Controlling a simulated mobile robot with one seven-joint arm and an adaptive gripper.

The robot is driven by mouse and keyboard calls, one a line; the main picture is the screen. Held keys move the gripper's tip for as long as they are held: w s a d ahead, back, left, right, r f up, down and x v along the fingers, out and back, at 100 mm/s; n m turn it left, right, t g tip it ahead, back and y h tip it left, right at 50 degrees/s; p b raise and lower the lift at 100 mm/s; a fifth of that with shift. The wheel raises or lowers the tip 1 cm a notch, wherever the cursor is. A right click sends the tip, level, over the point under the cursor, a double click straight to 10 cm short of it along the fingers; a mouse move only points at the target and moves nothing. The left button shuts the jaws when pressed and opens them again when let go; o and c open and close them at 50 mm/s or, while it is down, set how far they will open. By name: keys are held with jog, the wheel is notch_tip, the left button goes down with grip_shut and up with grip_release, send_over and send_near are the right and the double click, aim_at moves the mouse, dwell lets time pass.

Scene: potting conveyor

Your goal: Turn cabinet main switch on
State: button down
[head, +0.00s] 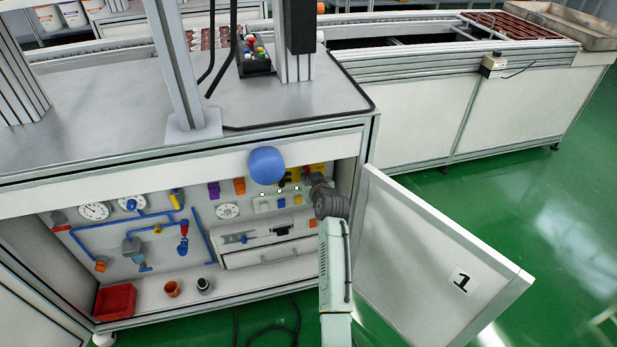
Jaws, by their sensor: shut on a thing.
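The open cabinet (199,258) under the workbench shows a white back panel with gauges, pipes and switches. A yellow plate (290,179) with dark parts sits at the panel's upper right, and yellow and red show beside it near my gripper. My gripper (315,183) is at that upper right corner, small and partly hidden behind my dark wrist. It is shut on a small part there, which appears to be the main switch. The switch itself is mostly hidden, so its position cannot be told.
The cabinet door (440,262), marked 1, stands open just right of my arm. A blue rounded thing (267,165) shows before the cabinet's top edge. A red bin (115,301) and two small pots stand on the cabinet floor. Green floor lies clear at right.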

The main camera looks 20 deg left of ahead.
jog(key=shift+r, duration=0.1)
jog(key=c, duration=1.6)
grip_release()
jog(key=shift+d, duration=0.1)
jog(key=v, duration=1.1)
jog(key=shift+s+d, duration=0.2)
jog(key=shift+s, duration=0.15)
jog(key=shift+r, duration=0.1)
